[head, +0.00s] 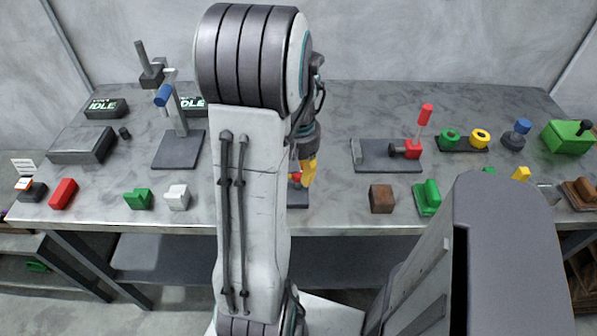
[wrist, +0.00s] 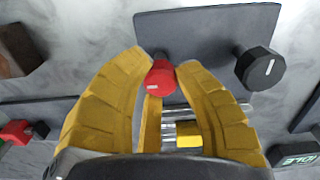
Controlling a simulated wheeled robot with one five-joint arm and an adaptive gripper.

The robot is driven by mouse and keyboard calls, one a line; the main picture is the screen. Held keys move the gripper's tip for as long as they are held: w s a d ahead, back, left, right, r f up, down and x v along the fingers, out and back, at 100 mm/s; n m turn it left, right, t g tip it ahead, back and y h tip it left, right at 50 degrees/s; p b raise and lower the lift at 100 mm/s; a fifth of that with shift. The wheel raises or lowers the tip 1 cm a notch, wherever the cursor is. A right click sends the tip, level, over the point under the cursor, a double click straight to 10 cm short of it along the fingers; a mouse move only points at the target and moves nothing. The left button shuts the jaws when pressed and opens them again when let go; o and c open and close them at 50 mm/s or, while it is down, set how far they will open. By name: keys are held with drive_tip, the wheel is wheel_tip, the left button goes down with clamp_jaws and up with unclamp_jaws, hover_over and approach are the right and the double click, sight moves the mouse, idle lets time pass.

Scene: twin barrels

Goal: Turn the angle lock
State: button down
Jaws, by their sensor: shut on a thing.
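In the wrist view a red faceted knob (wrist: 160,78) sits between the two yellow fingers of my gripper (wrist: 166,66), at the near edge of a dark grey plate (wrist: 205,25). The fingertips close on its sides. I take this knob to be the angle lock; no label confirms it. A black faceted knob (wrist: 260,68) stands to its right, clear of the fingers. Metal rods and a yellow block (wrist: 188,136) show between the fingers. In the head view my gripper (head: 308,178) is low over the table's middle, and my arm hides most of the fixture.
To the right in the head view stand a brown block (head: 381,199), a green part (head: 428,197) and a grey plate with a red lever (head: 425,115). To the left are a blue-topped stand (head: 178,150) and a white block (head: 177,197). The table (head: 335,165) has bare patches between them.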

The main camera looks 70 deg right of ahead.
drive_tip(key=shift+a+f, duration=0.1)
drive_tip(key=shift+a, duration=0.05)
drive_tip(key=m, duration=0.4)
drive_tip(key=shift+f+m+b, duration=0.1)
drive_tip(key=shift+m+b, duration=0.2)
drive_tip(key=m, duration=0.9)
drive_tip(key=shift+b, duration=0.3)
drive_tip(key=shift+m, duration=2.1)
drive_tip(key=c, duration=0.9)
unclamp_jaws()
drive_tip(key=shift+w, duration=0.1)
